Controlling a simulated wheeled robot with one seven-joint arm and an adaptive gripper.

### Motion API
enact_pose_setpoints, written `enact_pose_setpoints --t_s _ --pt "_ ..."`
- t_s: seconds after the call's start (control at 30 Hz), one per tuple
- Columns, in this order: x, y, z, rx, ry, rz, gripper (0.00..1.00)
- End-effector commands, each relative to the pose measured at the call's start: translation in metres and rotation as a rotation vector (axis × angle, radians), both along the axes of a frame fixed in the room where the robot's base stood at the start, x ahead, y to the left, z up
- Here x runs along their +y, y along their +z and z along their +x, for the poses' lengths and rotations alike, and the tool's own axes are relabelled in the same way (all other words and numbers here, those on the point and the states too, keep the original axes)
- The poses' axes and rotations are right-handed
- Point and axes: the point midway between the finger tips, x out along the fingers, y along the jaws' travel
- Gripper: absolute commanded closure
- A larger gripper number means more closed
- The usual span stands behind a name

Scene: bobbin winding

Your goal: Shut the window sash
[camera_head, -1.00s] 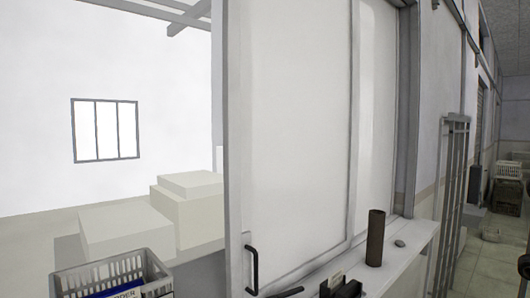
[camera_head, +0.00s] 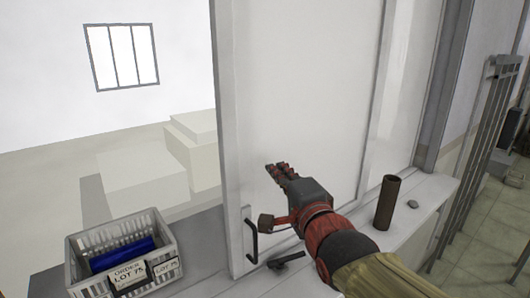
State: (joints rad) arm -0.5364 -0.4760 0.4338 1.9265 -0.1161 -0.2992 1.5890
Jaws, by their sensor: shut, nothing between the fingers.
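The window sash (camera_head: 275,120) is a tall white sliding panel standing open, with a wide gap on its left that shows the room beyond. A black bar handle (camera_head: 251,240) is on its lower left edge. My gripper (camera_head: 277,170), red and dark grey, is in front of the sash's lower middle, above and right of the handle. Its fingers point up and left, shut and empty. I cannot tell if they touch the panel. My forearm comes in from the lower right.
A grey crate (camera_head: 85,245) with a blue item and order labels stands on the sill left of the sash. A brown tube (camera_head: 386,203) and a small grey stone-like object (camera_head: 413,204) stand on the sill at right. A dark object (camera_head: 286,261) lies below my gripper.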

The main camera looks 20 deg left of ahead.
Motion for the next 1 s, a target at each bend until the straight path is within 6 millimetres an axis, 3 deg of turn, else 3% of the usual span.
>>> enact_pose_setpoints --t_s 0.27,0.83,1.0 --pt "0.005 0.005 0.007 0.038 0.001 0.090 1.00" --pt "0.055 0.005 0.085 0.039 0.001 0.085 1.00" --pt "0.068 0.007 0.066 0.036 0.003 0.087 1.00"
